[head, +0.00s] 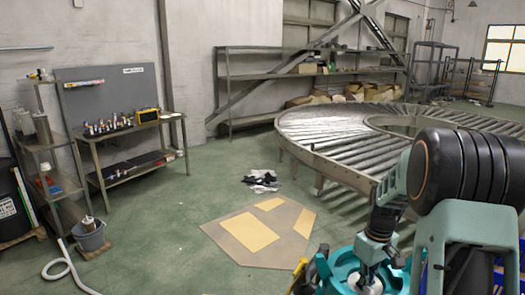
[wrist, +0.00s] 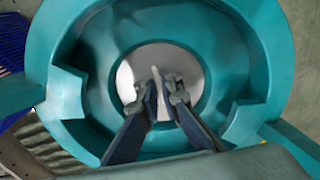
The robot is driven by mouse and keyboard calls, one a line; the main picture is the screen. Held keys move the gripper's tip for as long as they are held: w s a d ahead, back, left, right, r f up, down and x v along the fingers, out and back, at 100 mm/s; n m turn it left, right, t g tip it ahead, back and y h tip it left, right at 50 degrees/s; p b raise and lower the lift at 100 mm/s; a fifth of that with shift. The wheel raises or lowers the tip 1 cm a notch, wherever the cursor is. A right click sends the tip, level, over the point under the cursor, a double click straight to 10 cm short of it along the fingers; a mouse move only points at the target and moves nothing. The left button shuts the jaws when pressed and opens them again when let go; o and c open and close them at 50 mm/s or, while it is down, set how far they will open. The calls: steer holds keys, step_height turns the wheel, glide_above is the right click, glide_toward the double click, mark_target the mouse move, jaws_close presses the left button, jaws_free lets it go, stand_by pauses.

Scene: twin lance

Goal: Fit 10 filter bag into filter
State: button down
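The teal filter (wrist: 80,45) is a round, open-topped housing seen from above in the wrist view. It also shows at the bottom of the head view (head: 341,268), partly hidden by my arm. My gripper (wrist: 164,84) points down into its opening, with the two dark fingers close together. A pale, narrow strip shows between the fingertips. I cannot tell whether it is something gripped or the background. A pale grey-white round area (wrist: 132,72) lies beyond the fingertips inside the filter. I cannot tell whether it is the filter bag or the filter's bottom.
A curved roller conveyor (head: 330,140) stands behind my arm. A flat board with yellow panels (head: 258,232) lies on the green floor. A workbench with small bottles (head: 125,135) and a grey bucket (head: 89,236) are at left. The floor between is mostly free.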

steer(key=c, duration=2.1)
jaws_free()
